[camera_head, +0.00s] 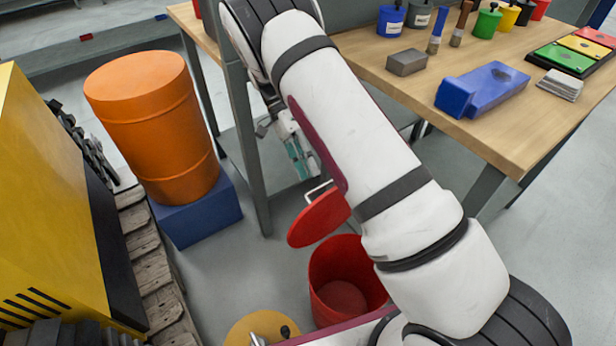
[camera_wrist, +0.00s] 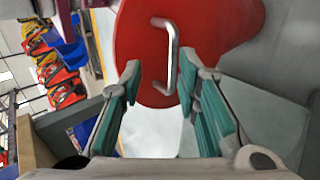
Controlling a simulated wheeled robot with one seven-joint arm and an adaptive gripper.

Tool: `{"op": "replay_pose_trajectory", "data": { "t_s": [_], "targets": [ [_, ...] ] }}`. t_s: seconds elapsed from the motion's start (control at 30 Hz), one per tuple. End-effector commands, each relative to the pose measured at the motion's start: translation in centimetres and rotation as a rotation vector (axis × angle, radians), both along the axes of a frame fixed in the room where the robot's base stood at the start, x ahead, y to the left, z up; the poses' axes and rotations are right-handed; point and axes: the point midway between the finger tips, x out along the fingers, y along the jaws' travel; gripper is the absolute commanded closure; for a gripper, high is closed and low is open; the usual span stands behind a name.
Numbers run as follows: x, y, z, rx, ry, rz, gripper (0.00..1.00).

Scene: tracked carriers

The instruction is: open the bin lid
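The red bin (camera_head: 345,285) stands on the floor, and its inside shows from above. Its round red lid (camera_head: 318,220) is swung up and tilted at the bin's far left edge, so the bin stands open. The lid's pale bar handle (camera_head: 317,190) is on the side facing away from the opening. My gripper (camera_head: 300,157) is above the lid, partly hidden by my arm. In the wrist view my gripper (camera_wrist: 160,75) has its teal-padded fingers apart. The lid (camera_wrist: 150,55) and handle (camera_wrist: 173,55) lie ahead, the handle nearer the right finger. I cannot tell whether they touch.
A workbench (camera_head: 470,110) with tools and a blue box (camera_head: 482,90) is behind my arm. An orange drum (camera_head: 155,125) stands on a blue block (camera_head: 200,212) at left. A yellow machine (camera_head: 50,190) is at far left. Grey floor is clear between drum and bin.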

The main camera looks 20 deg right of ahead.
Motion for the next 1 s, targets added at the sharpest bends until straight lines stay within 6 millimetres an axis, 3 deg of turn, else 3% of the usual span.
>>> {"op": "replay_pose_trajectory", "data": {
  "t_s": [0.23,0.83,1.0],
  "targets": [
    [0.0,-0.1,3.5,-0.002,0.0,-0.001,0.7],
    [0.0,-0.2,4.2,-0.002,0.0,-0.001,0.7],
    [-0.5,-0.4,6.4,0.056,-0.02,0.014,0.7]
  ]
}}
